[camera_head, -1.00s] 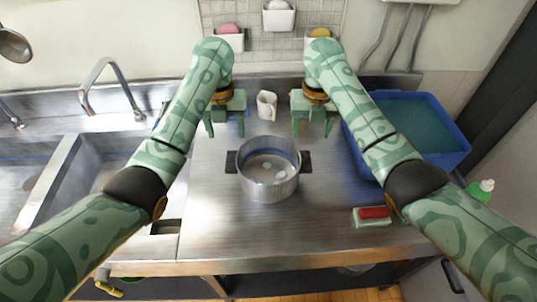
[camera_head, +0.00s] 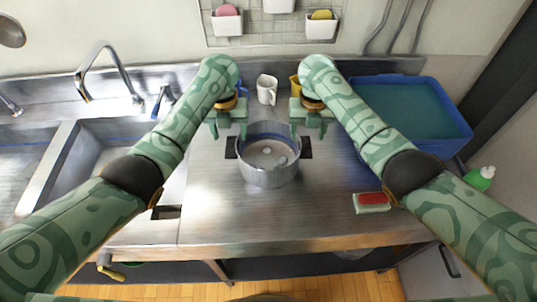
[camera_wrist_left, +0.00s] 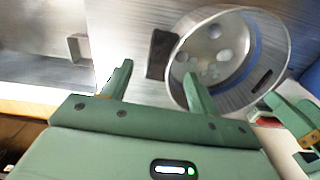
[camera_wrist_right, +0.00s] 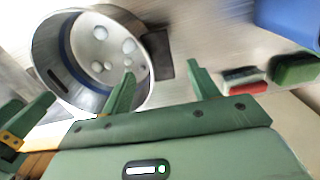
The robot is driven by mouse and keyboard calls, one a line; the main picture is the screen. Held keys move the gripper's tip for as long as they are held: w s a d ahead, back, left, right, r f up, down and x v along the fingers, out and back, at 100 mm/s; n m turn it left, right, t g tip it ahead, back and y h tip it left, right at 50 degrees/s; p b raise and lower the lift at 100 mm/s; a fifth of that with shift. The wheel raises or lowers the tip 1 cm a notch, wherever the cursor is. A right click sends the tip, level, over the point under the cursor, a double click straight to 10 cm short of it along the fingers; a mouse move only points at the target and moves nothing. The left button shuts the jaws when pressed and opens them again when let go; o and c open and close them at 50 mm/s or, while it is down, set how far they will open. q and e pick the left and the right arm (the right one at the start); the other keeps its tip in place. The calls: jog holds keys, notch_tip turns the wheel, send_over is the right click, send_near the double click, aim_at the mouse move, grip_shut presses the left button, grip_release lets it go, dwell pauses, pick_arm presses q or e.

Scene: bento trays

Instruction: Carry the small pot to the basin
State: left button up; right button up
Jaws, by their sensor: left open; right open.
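The small pot (camera_head: 268,180) is a round steel pot with two dark side handles, standing upright on the steel counter. Some pale round spots show on its inner bottom. My left gripper (camera_head: 229,134) is open above the pot's left handle; in the left wrist view its fingers (camera_wrist_left: 157,82) sit near the dark handle (camera_wrist_left: 161,54). My right gripper (camera_head: 308,131) is open above the right handle; in the right wrist view its fingers (camera_wrist_right: 161,76) are near that handle (camera_wrist_right: 158,54). Neither visibly grips. A blue basin (camera_head: 455,140) stands at the right; a sink (camera_head: 64,160) is at the left.
A white mug (camera_head: 267,90) stands behind the pot. A faucet (camera_head: 112,57) stands over the sink. The counter before the pot is clear.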

aim_at(232, 146)
pick_arm(q)
notch_tip(232, 146, down, 7)
pick_arm(e)
notch_tip(232, 146, down, 7)
pick_arm(q)
jog(key=shift+f, duration=0.6)
pick_arm(e)
jog(key=shift+f, duration=0.6)
pick_arm(q)
jog(key=c, duration=1.2)
pick_arm(e)
jog(key=c, duration=1.2)
pick_arm(q)
jog(key=shift+o, duration=0.2)
pick_arm(e)
jog(key=shift+o, duration=0.2)
